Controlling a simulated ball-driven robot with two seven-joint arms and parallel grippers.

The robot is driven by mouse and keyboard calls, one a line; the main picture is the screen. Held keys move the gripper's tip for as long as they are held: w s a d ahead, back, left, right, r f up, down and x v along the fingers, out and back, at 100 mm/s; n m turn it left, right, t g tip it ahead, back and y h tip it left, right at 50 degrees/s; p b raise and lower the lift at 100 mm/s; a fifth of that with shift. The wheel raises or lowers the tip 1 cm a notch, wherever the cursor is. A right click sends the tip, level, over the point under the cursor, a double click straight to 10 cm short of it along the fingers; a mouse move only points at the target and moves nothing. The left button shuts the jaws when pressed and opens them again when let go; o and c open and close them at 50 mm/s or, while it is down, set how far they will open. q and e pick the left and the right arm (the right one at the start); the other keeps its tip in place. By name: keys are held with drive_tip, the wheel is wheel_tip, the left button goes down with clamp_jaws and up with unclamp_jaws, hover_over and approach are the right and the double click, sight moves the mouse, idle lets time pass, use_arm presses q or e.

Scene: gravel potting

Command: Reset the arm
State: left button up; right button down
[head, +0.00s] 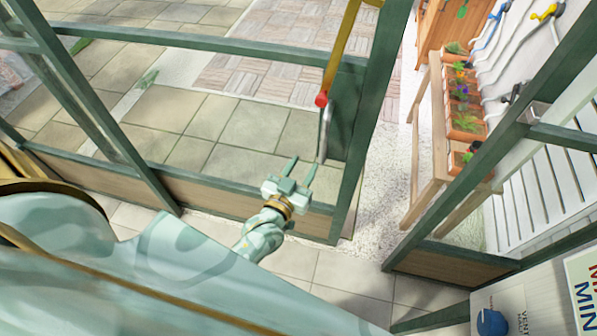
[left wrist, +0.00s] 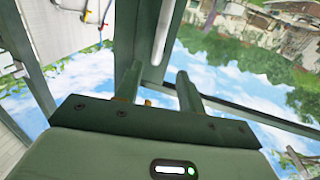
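My left gripper (head: 301,166) is in the middle of the head view, at the end of my pale green arm. Its two fingers are apart with nothing between them, and they point up the picture. In the left wrist view the same fingers (left wrist: 158,78) stand apart and empty. A grey door handle (head: 326,132) with a red knob (head: 321,100) shows just above and right of the fingertips. I cannot tell whether the gripper touches it. My right gripper is out of view.
A green frame post (head: 372,110) stands right of the gripper, with a gap onto pale gravel (head: 377,200) beyond. A wooden bench (head: 434,125) holds planted pots (head: 463,117) at the right. A white printed bag (head: 535,302) is at lower right. A paved floor (head: 240,125) lies behind the frame.

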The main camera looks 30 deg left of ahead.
use_arm(q)
drive_tip(key=shift+s, duration=0.95)
